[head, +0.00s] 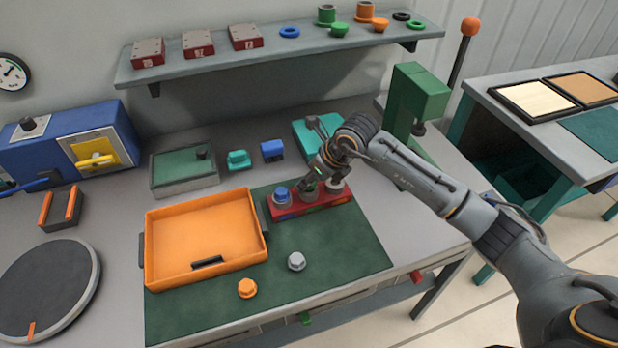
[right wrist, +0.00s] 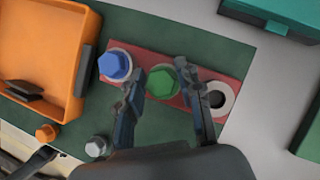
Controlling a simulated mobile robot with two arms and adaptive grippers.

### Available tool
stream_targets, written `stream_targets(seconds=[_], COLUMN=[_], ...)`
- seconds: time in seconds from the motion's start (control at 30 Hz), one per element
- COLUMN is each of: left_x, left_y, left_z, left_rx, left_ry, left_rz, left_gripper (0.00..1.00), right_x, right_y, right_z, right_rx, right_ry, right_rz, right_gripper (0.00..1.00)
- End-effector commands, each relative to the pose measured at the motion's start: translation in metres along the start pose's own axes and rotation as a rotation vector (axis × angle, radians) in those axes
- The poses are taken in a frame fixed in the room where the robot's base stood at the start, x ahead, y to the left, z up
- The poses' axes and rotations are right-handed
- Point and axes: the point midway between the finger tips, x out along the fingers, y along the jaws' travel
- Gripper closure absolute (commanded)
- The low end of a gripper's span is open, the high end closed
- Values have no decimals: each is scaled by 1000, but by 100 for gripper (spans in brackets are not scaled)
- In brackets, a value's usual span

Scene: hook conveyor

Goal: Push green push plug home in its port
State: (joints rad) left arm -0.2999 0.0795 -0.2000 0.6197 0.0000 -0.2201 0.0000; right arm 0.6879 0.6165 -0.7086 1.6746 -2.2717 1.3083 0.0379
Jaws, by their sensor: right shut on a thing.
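The red port block (head: 312,205) stands on the green mat in the head view; it also shows in the right wrist view (right wrist: 232,80). The green push plug (right wrist: 162,82) is at the middle port, between the fingers of my right gripper (right wrist: 165,92); how deep it sits cannot be told. In the head view the right gripper (head: 312,180) comes down over the block and mostly hides the plug. A blue plug (right wrist: 116,65) is at the left port. The right port (right wrist: 217,99) is open with a dark hole.
An orange tray (head: 205,238) lies left of the block. An orange plug (head: 247,288) and a grey plug (head: 296,261) stand loose on the mat (head: 345,255). A green press-like stand (head: 420,95) rises behind my right arm. The front right of the mat is clear.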

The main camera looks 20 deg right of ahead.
Motion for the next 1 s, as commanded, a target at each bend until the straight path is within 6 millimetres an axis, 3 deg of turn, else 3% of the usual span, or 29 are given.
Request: stream_targets(seconds=[0.4,0.43,0.53,0.57,0.87,1.0], left_x=[7,6,6,6,6,6], left_y=[0,0,0,0,-2,-2], left_z=[1,1,1,1,2,2], left_rx=[0,0,0,0,1,0], left_ry=[0,0,0,0,-1,-1], left_rz=[0,0,0,0,-3,-2], left_gripper=[60,60,60,60,60,60], right_x=[6,5,5,5,4,-8], right_y=[0,0,0,0,0,-1], right_z=[-3,-3,-3,-3,-3,-2], right_rx=[0,0,0,0,0,-1], right_ry=[0,0,0,0,0,-2], right_rz=[-1,-1,0,0,0,-2], right_gripper=[86,61,40,38,38,38])
